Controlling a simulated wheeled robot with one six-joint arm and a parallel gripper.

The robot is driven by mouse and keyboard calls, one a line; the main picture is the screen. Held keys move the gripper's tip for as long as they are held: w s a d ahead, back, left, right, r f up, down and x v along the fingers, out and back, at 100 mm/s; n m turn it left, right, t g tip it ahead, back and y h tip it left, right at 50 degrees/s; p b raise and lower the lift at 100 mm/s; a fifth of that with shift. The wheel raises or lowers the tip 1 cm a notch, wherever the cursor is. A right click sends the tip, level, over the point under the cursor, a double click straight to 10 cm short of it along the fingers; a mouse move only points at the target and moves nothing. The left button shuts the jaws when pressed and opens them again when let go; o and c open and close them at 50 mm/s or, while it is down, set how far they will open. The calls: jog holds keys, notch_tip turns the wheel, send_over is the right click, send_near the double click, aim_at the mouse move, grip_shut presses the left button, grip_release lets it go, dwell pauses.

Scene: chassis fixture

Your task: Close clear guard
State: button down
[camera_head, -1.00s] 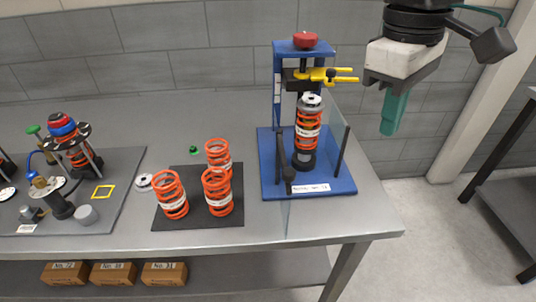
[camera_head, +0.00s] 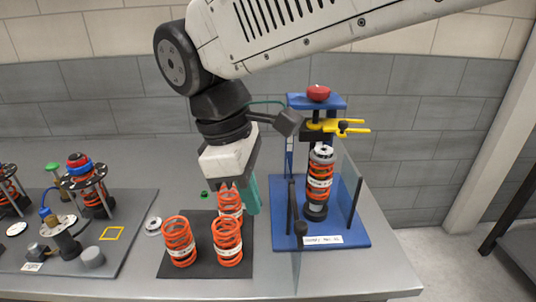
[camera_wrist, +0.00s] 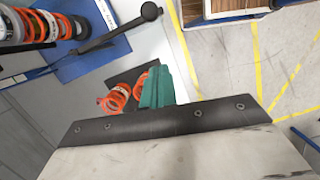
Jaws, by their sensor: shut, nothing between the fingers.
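The blue press fixture (camera_head: 350,228) stands on the bench with an orange spring assembly (camera_head: 319,180) upright in it. A clear panel (camera_head: 350,180) stands along its right side. Another faint clear panel (camera_head: 296,272) juts forward from its front left, so the front looks open. A black bar with a ball knob (camera_head: 300,228) is at the front left; the knob also shows in the wrist view (camera_wrist: 150,11). My gripper (camera_head: 252,207) is shut and empty, its teal fingers pointing down left of the fixture. The fingers also show in the wrist view (camera_wrist: 157,90).
Orange springs (camera_head: 179,240) stand on a dark mat (camera_head: 205,270) close to my gripper. A grey board with assembled parts (camera_head: 125,235) lies further left. Yellow clamps (camera_head: 340,126) project right from the press column. Right of the bench is open floor.

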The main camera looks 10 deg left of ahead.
jog(key=d+f, duration=0.2)
jog(key=d, duration=0.2)
jog(key=shift+w+d+f, duration=0.15)
jog(key=shift+d+f, duration=0.2)
jog(key=shift+f, duration=0.05)
